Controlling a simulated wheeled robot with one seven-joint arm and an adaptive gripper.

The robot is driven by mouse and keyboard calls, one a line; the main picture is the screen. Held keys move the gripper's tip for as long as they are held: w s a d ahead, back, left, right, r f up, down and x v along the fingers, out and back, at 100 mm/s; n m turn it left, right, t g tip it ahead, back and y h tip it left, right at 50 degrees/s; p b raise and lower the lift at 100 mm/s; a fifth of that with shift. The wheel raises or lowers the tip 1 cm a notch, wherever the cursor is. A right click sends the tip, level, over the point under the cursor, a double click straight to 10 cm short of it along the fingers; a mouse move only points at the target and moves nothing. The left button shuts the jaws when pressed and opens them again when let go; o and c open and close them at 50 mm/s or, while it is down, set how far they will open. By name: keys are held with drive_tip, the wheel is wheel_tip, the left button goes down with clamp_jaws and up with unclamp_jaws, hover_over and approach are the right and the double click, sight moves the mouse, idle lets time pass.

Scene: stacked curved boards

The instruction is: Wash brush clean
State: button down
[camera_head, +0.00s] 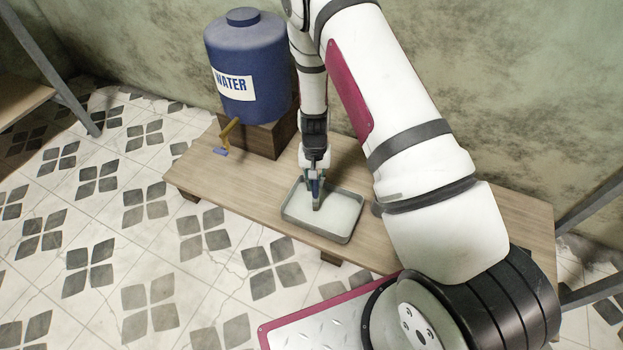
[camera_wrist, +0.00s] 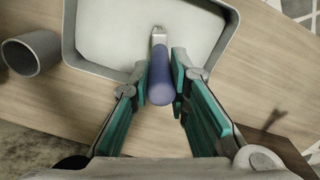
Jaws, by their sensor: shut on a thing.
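My gripper (camera_head: 316,188) points down over the grey tray (camera_head: 345,238) on the wooden bench. It is shut on the brush, whose blue-purple handle (camera_wrist: 161,76) shows between the teal finger pads in the wrist view. The handle ends in a metal neck near the tray's pale inside. The brush's bristles are hidden, so I cannot tell whether they touch the tray's bottom. The tray also shows in the wrist view (camera_wrist: 68,30). Its inside looks whitish; I cannot tell if that is liquid.
A blue water tank (camera_head: 247,60) labelled WATER stands on a wooden block (camera_head: 272,138) at the bench's back left, with a brass tap (camera_head: 229,130) in front. A grey cup (camera_wrist: 36,56) stands left of the tray in the wrist view.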

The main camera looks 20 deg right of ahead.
drive_tip(key=shift+s+d+b, duration=0.9)
drive_tip(key=shift+s+d, duration=2.2)
drive_tip(key=w+a+p, duration=0.1)
drive_tip(key=w+a, duration=0.7)
drive_tip(key=shift+w+a, duration=0.25)
drive_tip(key=shift+w, duration=0.05)
wheel_tip(320, 180, up, 10)
drive_tip(key=p, duration=0.7)
idle(0.9)
